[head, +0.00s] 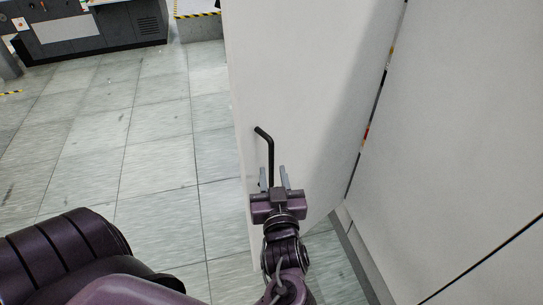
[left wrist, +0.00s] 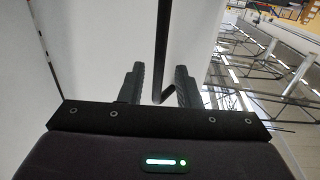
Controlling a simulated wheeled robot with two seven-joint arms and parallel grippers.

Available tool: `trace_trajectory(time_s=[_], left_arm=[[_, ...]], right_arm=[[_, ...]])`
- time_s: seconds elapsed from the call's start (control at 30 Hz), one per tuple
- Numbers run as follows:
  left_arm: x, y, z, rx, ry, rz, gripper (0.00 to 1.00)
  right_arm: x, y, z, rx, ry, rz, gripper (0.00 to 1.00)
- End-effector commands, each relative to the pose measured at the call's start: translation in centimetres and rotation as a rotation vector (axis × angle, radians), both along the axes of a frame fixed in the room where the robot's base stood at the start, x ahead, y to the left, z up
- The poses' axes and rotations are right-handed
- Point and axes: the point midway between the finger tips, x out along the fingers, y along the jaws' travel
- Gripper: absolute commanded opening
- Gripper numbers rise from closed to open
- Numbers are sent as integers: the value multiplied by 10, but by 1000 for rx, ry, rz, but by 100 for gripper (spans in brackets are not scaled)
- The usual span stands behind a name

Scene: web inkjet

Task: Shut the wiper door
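The wiper door (head: 310,80) is a tall white panel standing ajar, with a narrow gap along its right edge. A black bent bar handle (head: 270,150) is on it near its left edge. My left gripper (head: 274,177) is at the handle's lower end, its two fingers apart. In the left wrist view the handle (left wrist: 161,50) runs down between the open fingers (left wrist: 160,85), and I see space on both sides of it. The door (left wrist: 95,45) fills the left of that view. My right gripper is not in either view.
A white machine panel (head: 465,130) stands to the right of the door. Grey floor tiles (head: 155,155) to the left are clear. A dark grey machine (head: 90,30) and yellow-black striped edging (head: 197,14) are at the back left.

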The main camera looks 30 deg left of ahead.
Motion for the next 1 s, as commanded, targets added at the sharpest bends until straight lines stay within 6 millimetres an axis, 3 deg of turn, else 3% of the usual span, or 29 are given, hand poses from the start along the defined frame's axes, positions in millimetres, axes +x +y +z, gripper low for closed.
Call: trace_trajectory(time_s=[0.3,0.63,0.87,1.0], left_arm=[[33,27,2,1,-1,-4,30],[36,30,0,-1,1,-3,30],[36,30,0,0,0,-3,1],[36,30,0,-1,1,-3,0]], right_arm=[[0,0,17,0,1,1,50],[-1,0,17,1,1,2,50],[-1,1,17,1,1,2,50],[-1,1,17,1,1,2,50]])
